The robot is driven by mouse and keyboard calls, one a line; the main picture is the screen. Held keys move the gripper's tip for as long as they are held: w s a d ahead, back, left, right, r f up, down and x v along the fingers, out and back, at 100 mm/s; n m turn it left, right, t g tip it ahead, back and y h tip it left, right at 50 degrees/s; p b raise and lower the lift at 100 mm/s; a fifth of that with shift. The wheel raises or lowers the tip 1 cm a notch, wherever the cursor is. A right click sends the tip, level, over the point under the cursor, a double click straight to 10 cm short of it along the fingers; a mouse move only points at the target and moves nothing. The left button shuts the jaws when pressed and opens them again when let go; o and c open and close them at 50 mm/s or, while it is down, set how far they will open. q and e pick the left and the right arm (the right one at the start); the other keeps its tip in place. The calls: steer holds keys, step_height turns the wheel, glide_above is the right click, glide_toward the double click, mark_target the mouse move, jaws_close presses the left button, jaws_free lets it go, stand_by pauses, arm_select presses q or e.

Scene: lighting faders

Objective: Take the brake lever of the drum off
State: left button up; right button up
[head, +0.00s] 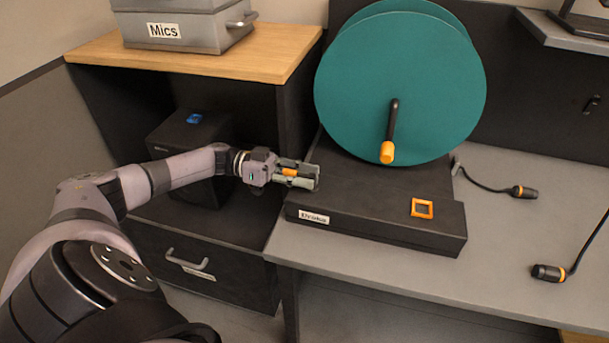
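The drum (400,80) has two teal discs and stands on a black base (385,222). A white label (314,216), which seems to read "Brake", is on the base's front left. My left gripper (316,178) is at the left end of the base, above the label. Its two fingers lie close above and below a small orange piece (290,172), which looks like the grip of the brake lever. The fingers seem closed on it. The rest of the lever is hidden by the fingers, so its angle cannot be told. My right gripper is not in view.
A black crank (392,120) with an orange knob (387,152) sticks out from the disc. An orange-framed square (422,208) is on the base. Microphones (524,192) lie on the grey desk at right. A wood-topped cabinet (200,65) carries a grey "Mics" box (185,28).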

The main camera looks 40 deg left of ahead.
arm_select(q)
steer(key=shift+o, duration=0.8)
steer(key=shift+r, duration=0.1)
steer(key=shift+a, duration=0.1)
steer(key=v, duration=1.2)
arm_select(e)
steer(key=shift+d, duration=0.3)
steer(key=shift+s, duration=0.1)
